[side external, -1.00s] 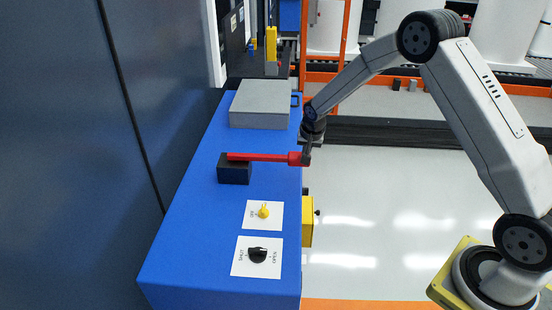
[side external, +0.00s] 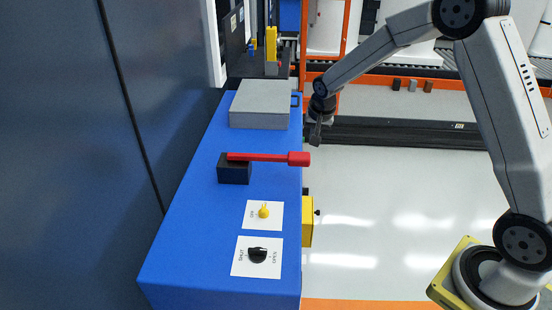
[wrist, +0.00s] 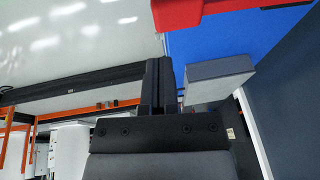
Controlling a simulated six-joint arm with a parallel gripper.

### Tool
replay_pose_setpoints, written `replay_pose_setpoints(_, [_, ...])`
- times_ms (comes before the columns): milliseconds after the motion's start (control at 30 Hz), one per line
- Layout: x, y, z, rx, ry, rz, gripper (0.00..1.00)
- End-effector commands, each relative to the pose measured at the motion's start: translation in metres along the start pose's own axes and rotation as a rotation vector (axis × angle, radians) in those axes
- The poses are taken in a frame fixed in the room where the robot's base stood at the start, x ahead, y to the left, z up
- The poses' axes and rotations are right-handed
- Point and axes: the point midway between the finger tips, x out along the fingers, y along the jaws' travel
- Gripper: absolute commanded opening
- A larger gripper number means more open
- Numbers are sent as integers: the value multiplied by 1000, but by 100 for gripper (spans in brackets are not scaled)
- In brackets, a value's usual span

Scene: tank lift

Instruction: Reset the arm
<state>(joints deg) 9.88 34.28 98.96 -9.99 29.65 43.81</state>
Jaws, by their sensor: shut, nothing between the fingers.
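My gripper (side external: 316,140) is in the air just beyond the right edge of the blue bench, above and to the right of the red lever's end in the side view. In the wrist view its fingers (wrist: 158,72) are together with nothing between them. The red lever (side external: 265,157) lies level across its dark block (side external: 234,172), its thick end reaching over the bench's right edge. The lever end also shows at the top of the wrist view (wrist: 190,12). A gap shows between my gripper and the lever.
The blue bench (side external: 190,240) carries a grey box (side external: 260,104), a yellow knob (side external: 263,211) and a black knob (side external: 257,255) marked SHUT and OPEN. A yellow box (side external: 308,222) sits on its right side. A dark wall stands left.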

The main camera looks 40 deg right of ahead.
Motion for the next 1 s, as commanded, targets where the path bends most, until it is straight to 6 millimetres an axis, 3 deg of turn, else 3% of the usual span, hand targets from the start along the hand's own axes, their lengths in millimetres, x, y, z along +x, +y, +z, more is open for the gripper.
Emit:
replay_pose_setpoints(467, [0,0,0,-2,0,0,0])
replay_pose_setpoints(667, [-7,1,10,-39,-6,-6,0])
replay_pose_setpoints(867, [-25,7,44,-159,-27,-21,0])
replay_pose_setpoints(1000, [-42,17,78,-282,-46,-38,0])
